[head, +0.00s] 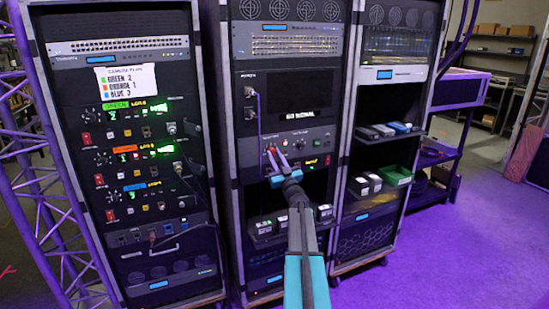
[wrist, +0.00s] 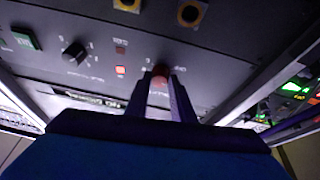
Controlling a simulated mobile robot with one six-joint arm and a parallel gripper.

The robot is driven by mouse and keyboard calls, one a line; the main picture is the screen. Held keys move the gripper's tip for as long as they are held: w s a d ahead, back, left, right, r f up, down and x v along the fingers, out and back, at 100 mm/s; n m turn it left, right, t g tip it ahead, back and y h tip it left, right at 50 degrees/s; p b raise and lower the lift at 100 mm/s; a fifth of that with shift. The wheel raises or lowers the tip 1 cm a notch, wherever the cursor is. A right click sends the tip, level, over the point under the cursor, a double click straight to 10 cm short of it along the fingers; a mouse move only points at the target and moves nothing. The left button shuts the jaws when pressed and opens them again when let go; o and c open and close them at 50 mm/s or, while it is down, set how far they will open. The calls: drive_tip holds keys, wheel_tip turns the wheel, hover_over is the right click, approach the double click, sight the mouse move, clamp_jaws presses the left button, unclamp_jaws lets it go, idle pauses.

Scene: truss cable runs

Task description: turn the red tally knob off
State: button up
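The red tally knob (wrist: 160,73) is on a dark panel and shows between my fingertips in the wrist view. Its pointer direction is hard to read. My gripper (wrist: 160,82) has one finger on each side of the knob, and the knob fills the gap. In the head view my gripper (head: 273,153) reaches the left part of the panel (head: 314,134) in the middle rack; the knob there is mostly hidden by the fingers. A lit red lamp (wrist: 120,70) sits beside the knob, with a dimmer red square (wrist: 120,49) above it.
A black knob (wrist: 74,53) and a green switch (wrist: 25,40) are on the same panel. A cable (head: 259,112) hangs just above my gripper. The left rack (head: 75,75) and right rack (head: 386,104) stand close by. Open purple floor (head: 460,250) lies at the right.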

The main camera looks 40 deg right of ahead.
clamp_jaws()
drive_tip(key=shift+d+n+b, duration=0.1)
drive_tip(key=shift+n+b, duration=0.25)
drive_tip(key=shift+n, duration=0.25)
drive_tip(key=n+y+b, duration=0.1)
drive_tip(key=n+y, duration=0.1)
drive_tip(key=n, duration=0.1)
drive_tip(key=shift+d+n+t, duration=0.15)
drive_tip(key=shift+n+t, duration=0.15)
drive_tip(key=shift+s+d+r+n+y+b, duration=0.1)
drive_tip(key=shift+n+y+b, duration=0.25)
drive_tip(key=shift+n+y, duration=0.9)
drive_tip(key=shift+n+y+b, duration=0.35)
drive_tip(key=shift+n+y, duration=0.1)
drive_tip(key=shift+n, duration=1.5)
drive_tip(key=o, duration=0.8)
unclamp_jaws()
